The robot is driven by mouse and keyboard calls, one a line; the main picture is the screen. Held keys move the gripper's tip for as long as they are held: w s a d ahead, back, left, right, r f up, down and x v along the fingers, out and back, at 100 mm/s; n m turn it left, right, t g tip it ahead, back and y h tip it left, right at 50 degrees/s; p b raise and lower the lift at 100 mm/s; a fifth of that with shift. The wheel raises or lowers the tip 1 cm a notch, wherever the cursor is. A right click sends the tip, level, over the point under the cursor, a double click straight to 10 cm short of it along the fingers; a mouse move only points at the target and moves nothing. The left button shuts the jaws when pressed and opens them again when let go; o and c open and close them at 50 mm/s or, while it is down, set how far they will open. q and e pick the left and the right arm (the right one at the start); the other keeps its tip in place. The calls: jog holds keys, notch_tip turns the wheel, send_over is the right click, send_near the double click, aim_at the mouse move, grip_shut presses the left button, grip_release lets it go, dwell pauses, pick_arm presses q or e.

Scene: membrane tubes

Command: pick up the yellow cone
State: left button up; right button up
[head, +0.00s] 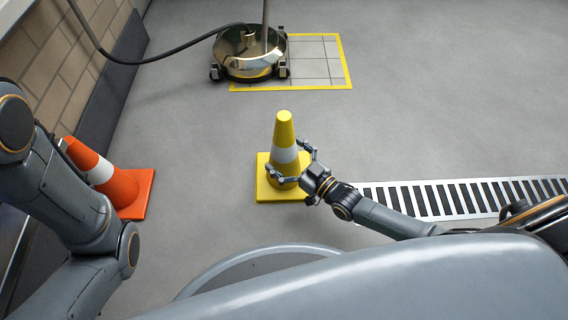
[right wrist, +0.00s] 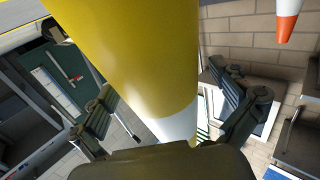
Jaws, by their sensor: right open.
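The yellow cone (head: 284,134) with a white band stands upright on its square yellow base on the grey floor, in the middle of the head view. My right gripper (head: 287,160) is open, with its fingers on either side of the cone's lower body. In the right wrist view the cone (right wrist: 135,50) fills the centre, and the right gripper (right wrist: 165,115) has one finger at each side of it. I cannot tell whether the fingers touch it. My left arm shows at the left of the head view, but its gripper is out of sight.
An orange cone (head: 117,184) with a white band stands at the left by the brick wall (head: 62,58). A round metal floor cleaner (head: 250,64) with a hose stands at the back on a yellow-framed floor patch (head: 318,60). A drain grate (head: 470,197) runs right.

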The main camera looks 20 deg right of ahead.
jog(key=c, duration=1.6)
jog(key=shift+r, duration=0.1)
jog(key=c, duration=0.3)
jog(key=shift+r, duration=0.1)
